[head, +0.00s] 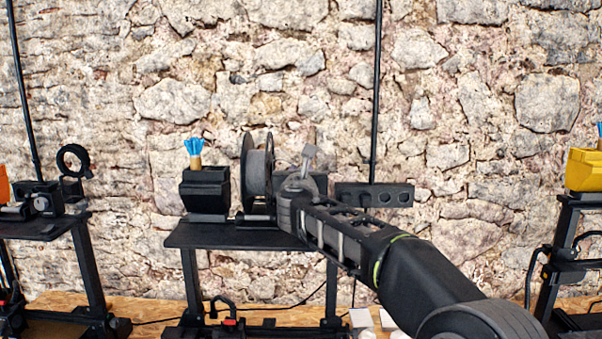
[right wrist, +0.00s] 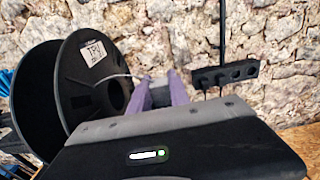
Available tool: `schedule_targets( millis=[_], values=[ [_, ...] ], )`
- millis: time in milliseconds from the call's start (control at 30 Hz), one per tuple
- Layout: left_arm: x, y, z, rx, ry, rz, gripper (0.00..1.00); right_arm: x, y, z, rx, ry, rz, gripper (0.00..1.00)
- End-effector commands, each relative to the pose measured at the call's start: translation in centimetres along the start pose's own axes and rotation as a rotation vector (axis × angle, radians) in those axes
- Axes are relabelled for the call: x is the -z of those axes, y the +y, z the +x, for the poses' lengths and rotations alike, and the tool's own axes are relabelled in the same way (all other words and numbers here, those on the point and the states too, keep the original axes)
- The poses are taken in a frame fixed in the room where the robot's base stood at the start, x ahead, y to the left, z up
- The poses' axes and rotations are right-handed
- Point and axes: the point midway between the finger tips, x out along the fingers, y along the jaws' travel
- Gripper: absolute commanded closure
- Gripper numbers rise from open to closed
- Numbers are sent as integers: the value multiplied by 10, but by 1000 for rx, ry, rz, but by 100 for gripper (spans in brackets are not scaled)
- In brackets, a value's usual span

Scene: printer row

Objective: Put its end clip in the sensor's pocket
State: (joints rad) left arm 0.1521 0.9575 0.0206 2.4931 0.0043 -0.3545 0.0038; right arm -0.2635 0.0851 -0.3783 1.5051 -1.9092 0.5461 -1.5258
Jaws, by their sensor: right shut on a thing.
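The filament spool (head: 258,168) is a black reel upright on top of the middle printer (head: 205,236). In the right wrist view the spool (right wrist: 92,90) shows a white label, and a thin pale strand runs from it toward my gripper. My right gripper (head: 309,153) is just right of the spool. In the right wrist view its two purple-tinted fingers (right wrist: 161,90) are shut on a small grey piece (right wrist: 159,97), seemingly the end clip, mostly hidden. I cannot make out the sensor or its pocket for certain. My left gripper is not in view.
A black bar with several round holes (head: 374,195) is right of my gripper, by the wall. A black box (head: 205,189) with a blue-tipped cup (head: 195,152) is left of the spool. Other printers flank both sides. A black upright pole (head: 375,90) rises behind.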

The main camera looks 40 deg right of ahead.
Motion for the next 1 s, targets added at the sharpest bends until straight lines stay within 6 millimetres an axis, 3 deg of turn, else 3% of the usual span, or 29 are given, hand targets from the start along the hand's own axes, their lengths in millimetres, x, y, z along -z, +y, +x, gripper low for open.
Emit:
schedule_targets(
  millis=[133, 167, 433, 767, 1000],
  values=[
    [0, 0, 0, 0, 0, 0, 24, 0, 0, 0, 0, 0, 0, 100],
    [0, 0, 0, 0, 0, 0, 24, 0, 0, 0, 0, 0, 0, 75],
    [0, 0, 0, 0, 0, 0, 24, 0, 0, 0, 0, 0, 0, 53],
    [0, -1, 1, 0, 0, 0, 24, 0, 0, -2, 0, 0, 1, 52],
    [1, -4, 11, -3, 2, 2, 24, 2, 0, -30, -2, -1, 4, 52]
  ],
)
